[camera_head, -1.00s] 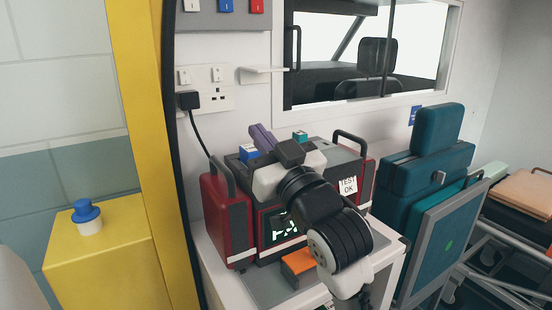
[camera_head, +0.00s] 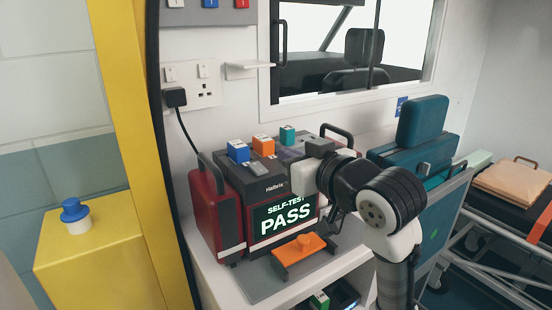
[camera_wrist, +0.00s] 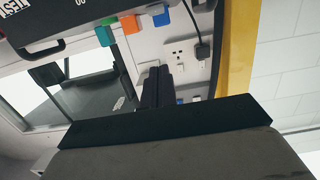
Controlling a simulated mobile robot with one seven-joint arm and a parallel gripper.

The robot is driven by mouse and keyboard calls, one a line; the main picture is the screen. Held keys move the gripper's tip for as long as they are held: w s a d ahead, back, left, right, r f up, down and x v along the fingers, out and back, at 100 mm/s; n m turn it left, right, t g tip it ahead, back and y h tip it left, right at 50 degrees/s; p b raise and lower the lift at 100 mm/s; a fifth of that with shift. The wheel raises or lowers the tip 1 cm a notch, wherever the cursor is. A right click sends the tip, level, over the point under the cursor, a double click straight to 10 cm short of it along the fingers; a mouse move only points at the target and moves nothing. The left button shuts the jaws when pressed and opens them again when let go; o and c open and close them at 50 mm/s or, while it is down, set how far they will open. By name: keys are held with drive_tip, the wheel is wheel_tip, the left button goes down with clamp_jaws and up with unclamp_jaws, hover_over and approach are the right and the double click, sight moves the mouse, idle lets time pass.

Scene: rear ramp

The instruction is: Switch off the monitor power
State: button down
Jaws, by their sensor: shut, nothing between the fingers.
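The monitor is a dark red and grey case (camera_head: 212,208) on a white stand, with its screen (camera_head: 285,215) lit and reading "SELF-TEST PASS". On its top are blue (camera_head: 238,151), orange (camera_head: 263,145) and teal (camera_head: 287,135) blocks and a grey one (camera_head: 257,168). My gripper (camera_head: 290,153) is over the right part of the monitor's top, partly hidden by my own wrist; contact cannot be told. In the wrist view its dark fingers (camera_wrist: 157,88) are together and empty, with the coloured blocks above them in the picture.
A black plug (camera_head: 175,97) sits in the wall socket (camera_head: 205,88), its cable running down behind the monitor. Above is a grey switch panel (camera_head: 210,17). An orange bar (camera_head: 300,248) lies in front of the screen. A yellow post (camera_head: 130,120) stands left, a teal seat (camera_head: 420,150) right.

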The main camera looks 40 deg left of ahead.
drive_tip(key=p, duration=0.2)
hover_over(263, 169)
drive_tip(key=d, duration=0.1)
drive_tip(key=shift+s+d+f, duration=0.2)
drive_tip(key=shift+s+f, duration=0.15)
drive_tip(key=shift+f, duration=0.05)
drive_tip(key=f, duration=0.3)
drive_tip(key=shift+w+a+p, duration=0.25)
drive_tip(key=shift+a+p, duration=0.15)
drive_tip(key=shift+a+f, duration=0.1)
drive_tip(key=shift+f, duration=0.55)
drive_tip(key=shift+f, duration=0.1)
drive_tip(key=shift+a+f, duration=0.15)
drive_tip(key=shift+f, duration=0.2)
wheel_tip(263, 169, up, 5)
drive_tip(key=p, duration=0.3)
drive_tip(key=shift+w+a+p, duration=0.1)
drive_tip(key=shift+w+p, duration=0.05)
drive_tip(key=shift+p, duration=0.25)
drive_tip(key=r+b+v, duration=0.1)
drive_tip(key=b+v, duration=0.2)
drive_tip(key=v, duration=0.6)
drive_tip(key=shift+r, duration=0.35)
